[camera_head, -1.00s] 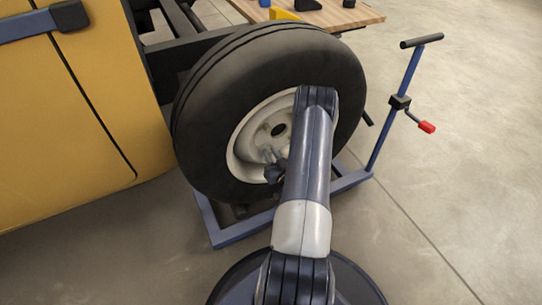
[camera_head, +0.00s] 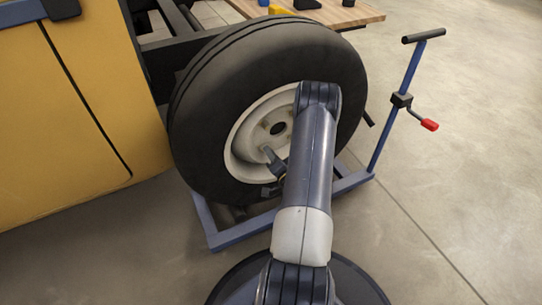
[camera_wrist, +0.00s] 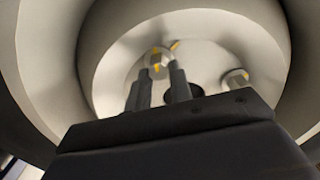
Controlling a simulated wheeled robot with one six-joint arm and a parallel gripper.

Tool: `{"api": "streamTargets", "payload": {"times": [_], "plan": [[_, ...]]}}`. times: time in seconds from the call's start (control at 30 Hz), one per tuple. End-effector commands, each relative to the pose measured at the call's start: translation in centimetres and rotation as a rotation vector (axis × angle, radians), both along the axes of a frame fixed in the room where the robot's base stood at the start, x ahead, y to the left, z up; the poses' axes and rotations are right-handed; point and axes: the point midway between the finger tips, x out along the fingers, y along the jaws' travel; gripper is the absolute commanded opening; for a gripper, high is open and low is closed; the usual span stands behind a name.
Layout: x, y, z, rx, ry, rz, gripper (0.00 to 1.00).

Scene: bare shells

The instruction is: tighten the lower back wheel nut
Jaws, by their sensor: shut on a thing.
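The wheel (camera_head: 205,135) has a black tyre and a pale rim (camera_head: 238,150) with a dark centre hole. My gripper (camera_head: 268,152) reaches the lower left part of the rim in the head view. In the wrist view my gripper's two dark fingers (camera_wrist: 160,70) are shut on a metal wheel nut (camera_wrist: 157,57) with yellow marks, one finger on each side of it. A second nut (camera_wrist: 237,77) sits free to the right. The dark centre hole (camera_wrist: 197,91) is partly behind a finger. My arm hides the right part of the rim in the head view.
A blue wheel dolly (camera_head: 230,236) stands under the wheel, with an upright handle and a red-tipped crank (camera_head: 429,125) at right. A yellow vehicle body (camera_head: 60,130) fills the left. A wooden bench (camera_head: 350,15) stands behind. The floor at right is clear.

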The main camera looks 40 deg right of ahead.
Motion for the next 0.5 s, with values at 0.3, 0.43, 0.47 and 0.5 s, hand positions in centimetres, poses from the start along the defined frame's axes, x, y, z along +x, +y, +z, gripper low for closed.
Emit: {"api": "streamTargets", "payload": {"times": [0.3,0.43,0.47,0.5], "plan": [[-0.07,-0.03,-0.27,0.292,-0.068,0.000,0.00],[-0.07,-0.04,-0.30,0.412,-0.097,-0.001,0.00],[-0.07,-0.05,-0.31,0.440,-0.104,-0.001,0.00],[-0.07,-0.05,-0.33,0.477,-0.113,-0.001,0.00]]}}
